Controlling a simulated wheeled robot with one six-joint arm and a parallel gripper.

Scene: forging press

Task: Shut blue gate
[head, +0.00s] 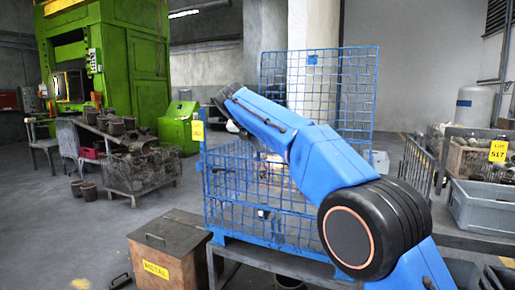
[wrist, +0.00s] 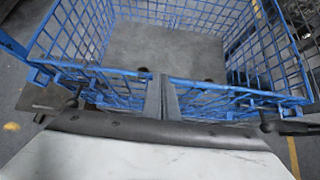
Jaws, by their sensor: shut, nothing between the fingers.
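A blue wire-mesh cage (head: 235,215) stands in front of me in the head view, with a low front and open top. A tall blue mesh panel (head: 345,90) rises upright at its back; I cannot tell for certain which panel is the gate. My arm reaches across the cage and hides part of it. My gripper is mostly hidden in the head view. In the wrist view my gripper (wrist: 164,97) is shut and empty, its dark fingers overlapping a low blue mesh side (wrist: 215,100). I cannot tell whether they touch. The cage's grey floor (wrist: 165,50) looks bare.
A metal box (head: 160,255) labelled METAL stands at the front left. A grey bin (head: 480,208) is on a bench to the right. Baskets of metal parts (head: 140,168) and a green press (head: 130,60) stand farther left. Open floor lies between them and the cage.

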